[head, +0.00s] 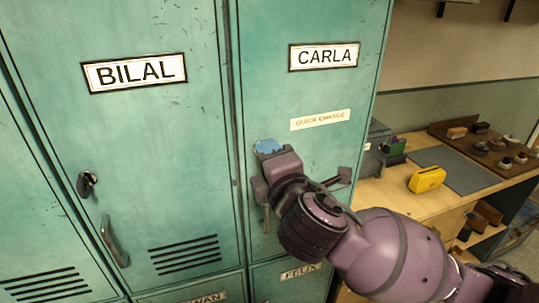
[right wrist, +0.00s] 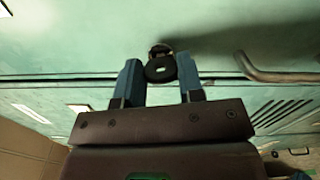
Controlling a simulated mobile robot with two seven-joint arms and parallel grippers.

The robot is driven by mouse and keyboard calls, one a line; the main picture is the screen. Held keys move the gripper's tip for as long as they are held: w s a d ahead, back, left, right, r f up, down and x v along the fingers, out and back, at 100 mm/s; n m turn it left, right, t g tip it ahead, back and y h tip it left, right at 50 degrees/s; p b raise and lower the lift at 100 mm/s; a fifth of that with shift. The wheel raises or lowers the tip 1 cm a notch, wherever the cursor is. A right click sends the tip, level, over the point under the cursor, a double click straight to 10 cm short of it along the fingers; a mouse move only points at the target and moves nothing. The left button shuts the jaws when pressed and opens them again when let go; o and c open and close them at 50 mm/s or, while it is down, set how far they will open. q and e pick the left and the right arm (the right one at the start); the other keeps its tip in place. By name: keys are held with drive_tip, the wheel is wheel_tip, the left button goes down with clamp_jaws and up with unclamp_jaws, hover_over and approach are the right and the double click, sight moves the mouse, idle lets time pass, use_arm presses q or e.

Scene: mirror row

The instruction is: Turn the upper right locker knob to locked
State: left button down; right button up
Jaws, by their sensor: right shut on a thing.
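The upper right locker is a green door with a "CARLA" name plate (head: 323,55). Its dark round knob (right wrist: 160,68) shows in the right wrist view between the two blue fingers, with a small hole in its face. My right gripper (head: 268,147) is shut on this knob at the left side of the door. In the head view the gripper hides the knob, so its turn position cannot be read there. A door handle (right wrist: 285,75) shows beside the knob in the right wrist view. My left gripper is out of view.
The "BILAL" locker (head: 160,130) stands to the left, with its own dark knob (head: 87,183) and handle (head: 113,242). On the right, a wooden bench (head: 385,200) carries a yellow object (head: 427,179), a dark mat (head: 455,168) and a tray of small items.

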drive_tip(key=shift+f+m, duration=0.1)
drive_tip(key=shift+m, duration=0.8)
drive_tip(key=o, duration=0.9)
drive_tip(key=shift+o, duration=0.2)
drive_tip(key=shift+s, duration=0.1)
drive_tip(key=p+v, duration=0.2)
drive_tip(key=v, duration=0.8)
drive_tip(key=shift+s+p, duration=0.35)
